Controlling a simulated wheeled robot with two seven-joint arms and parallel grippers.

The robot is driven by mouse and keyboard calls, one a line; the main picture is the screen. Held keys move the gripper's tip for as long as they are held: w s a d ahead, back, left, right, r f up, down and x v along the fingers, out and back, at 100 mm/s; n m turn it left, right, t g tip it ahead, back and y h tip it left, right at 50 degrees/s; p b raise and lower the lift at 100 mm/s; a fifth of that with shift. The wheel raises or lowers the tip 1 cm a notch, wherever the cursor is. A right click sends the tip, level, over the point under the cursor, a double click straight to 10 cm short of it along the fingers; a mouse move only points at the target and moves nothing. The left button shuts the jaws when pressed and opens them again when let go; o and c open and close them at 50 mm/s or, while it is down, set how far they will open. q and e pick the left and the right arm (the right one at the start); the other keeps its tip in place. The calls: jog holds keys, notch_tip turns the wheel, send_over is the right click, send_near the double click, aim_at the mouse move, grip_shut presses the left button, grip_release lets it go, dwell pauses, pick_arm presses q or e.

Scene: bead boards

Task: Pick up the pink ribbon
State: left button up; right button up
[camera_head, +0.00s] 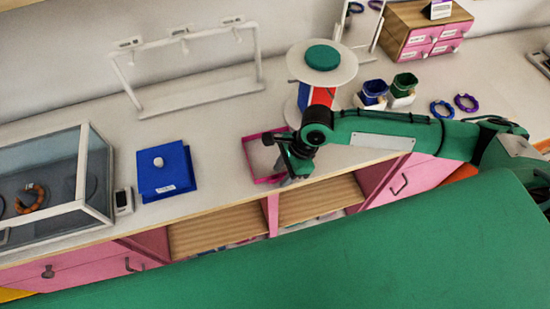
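I cannot make out a pink ribbon for certain. A thin pink square outline, like a shallow tray or frame (249,160), lies near the counter's front edge, its right part hidden by my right gripper. My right gripper (291,179) points down over the right side of this pink frame, near the counter's front edge. Its fingers are small and dark here, and I cannot tell if they are open or hold anything. My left gripper is not in view.
Behind my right gripper stands a round stand (342,72) with a teal top and red and blue parts. A blue box (165,181), a glass case (92,178), a white rack (200,96), blue (373,92) and green cups (404,82) stand on the counter (218,165).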

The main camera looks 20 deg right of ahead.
grip_shut()
dwell(0.3)
